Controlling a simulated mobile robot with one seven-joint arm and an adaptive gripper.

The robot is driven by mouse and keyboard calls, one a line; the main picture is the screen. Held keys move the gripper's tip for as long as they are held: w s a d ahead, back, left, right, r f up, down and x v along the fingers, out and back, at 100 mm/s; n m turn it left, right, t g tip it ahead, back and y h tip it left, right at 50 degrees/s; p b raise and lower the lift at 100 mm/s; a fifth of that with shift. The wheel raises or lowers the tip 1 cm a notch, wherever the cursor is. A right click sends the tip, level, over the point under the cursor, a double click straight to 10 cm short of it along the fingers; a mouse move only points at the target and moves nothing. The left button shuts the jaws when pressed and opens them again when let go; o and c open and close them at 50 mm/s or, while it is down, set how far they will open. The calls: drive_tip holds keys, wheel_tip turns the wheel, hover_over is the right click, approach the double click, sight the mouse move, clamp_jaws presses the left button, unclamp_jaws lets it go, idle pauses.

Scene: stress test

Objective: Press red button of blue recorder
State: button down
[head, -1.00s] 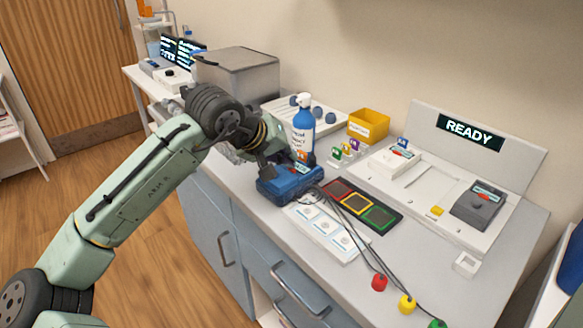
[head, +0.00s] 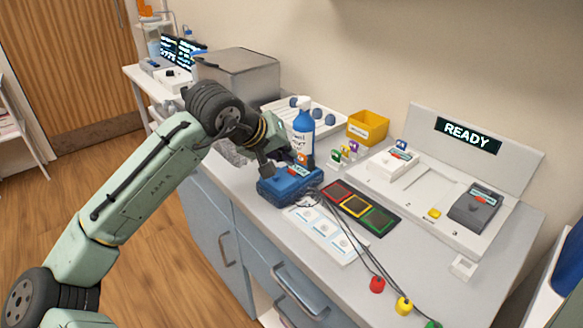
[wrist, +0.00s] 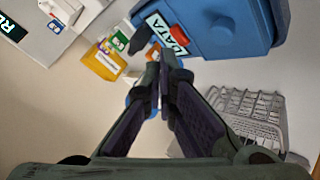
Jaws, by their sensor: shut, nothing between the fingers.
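The blue recorder (head: 290,188) sits near the front edge of the counter, left of the panel with red, yellow and green squares. In the wrist view the recorder (wrist: 225,28) fills the upper right, with its white DATA label (wrist: 157,27) and red button (wrist: 179,35) on the near side. My gripper (wrist: 165,58) is shut and empty, its fingertips close to the red button in the picture. In the head view my gripper (head: 267,168) is over the left end of the recorder. I cannot tell whether it touches the recorder.
A blue-and-white spray bottle (head: 303,138) stands just behind the recorder. The colour-square panel (head: 361,207), a white card strip (head: 325,235) and dark cables lie close on its right. A yellow bin (head: 367,127) and the READY board (head: 468,134) are farther back.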

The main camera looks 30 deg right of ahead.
sight(288, 169)
wheel_tip(288, 169, up, 5)
drive_tip(key=p, duration=0.4)
drive_tip(key=shift+r+p, duration=0.1)
drive_tip(key=shift+p, duration=0.2)
idle(0.6)
